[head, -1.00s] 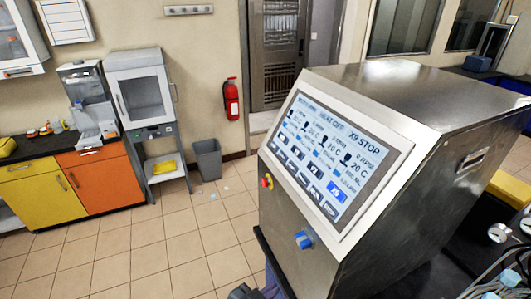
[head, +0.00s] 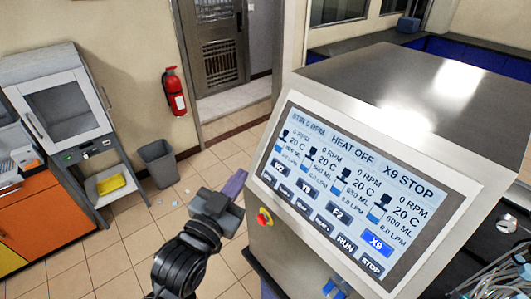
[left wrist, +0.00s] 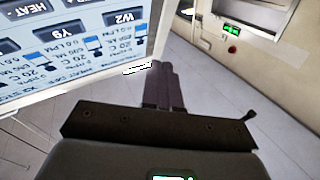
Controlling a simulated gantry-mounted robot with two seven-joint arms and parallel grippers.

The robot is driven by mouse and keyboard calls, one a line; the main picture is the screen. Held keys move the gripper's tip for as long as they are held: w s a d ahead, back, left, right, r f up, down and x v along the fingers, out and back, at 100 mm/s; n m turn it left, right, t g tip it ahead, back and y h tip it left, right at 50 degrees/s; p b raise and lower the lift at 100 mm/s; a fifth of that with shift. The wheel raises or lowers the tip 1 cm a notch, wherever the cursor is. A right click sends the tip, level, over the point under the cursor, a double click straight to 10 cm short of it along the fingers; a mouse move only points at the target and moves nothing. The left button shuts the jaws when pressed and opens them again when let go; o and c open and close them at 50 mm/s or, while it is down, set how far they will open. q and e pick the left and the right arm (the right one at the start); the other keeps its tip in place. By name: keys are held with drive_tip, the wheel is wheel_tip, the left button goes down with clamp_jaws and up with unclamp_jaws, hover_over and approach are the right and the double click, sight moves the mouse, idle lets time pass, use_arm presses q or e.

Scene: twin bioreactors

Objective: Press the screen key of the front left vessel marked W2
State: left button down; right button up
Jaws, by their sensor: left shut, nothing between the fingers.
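The touch screen (head: 345,190) is on the sloped face of a steel console, with several vessel columns. The dark W2 key (head: 283,168) is under the leftmost column in the head view; it also shows near the screen's edge in the left wrist view (left wrist: 125,18). The Y9 key (left wrist: 75,32) is beside it. My left gripper (head: 238,178) is shut and empty, to the left of the screen and apart from it. In the left wrist view its fingertips (left wrist: 160,68) are just past the screen's edge. My right gripper is not in view.
A red stop button (head: 264,217) and a blue knob (head: 335,289) are on the console below the screen. The X9 key (head: 377,243) is lit blue.

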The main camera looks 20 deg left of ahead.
sight(280, 167)
use_arm(q)
drive_tip(key=r, duration=0.3)
drive_tip(key=shift+d+t, duration=0.3)
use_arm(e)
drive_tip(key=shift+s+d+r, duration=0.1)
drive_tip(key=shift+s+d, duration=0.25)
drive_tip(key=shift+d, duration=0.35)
use_arm(q)
drive_tip(key=shift+f, duration=0.1)
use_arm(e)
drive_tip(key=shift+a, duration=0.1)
use_arm(q)
drive_tip(key=w+d+f+b, duration=0.3)
drive_tip(key=w+d+f, duration=0.1)
drive_tip(key=w, duration=0.2)
drive_tip(key=shift+w+f, duration=0.2)
drive_tip(key=shift+f, duration=0.05)
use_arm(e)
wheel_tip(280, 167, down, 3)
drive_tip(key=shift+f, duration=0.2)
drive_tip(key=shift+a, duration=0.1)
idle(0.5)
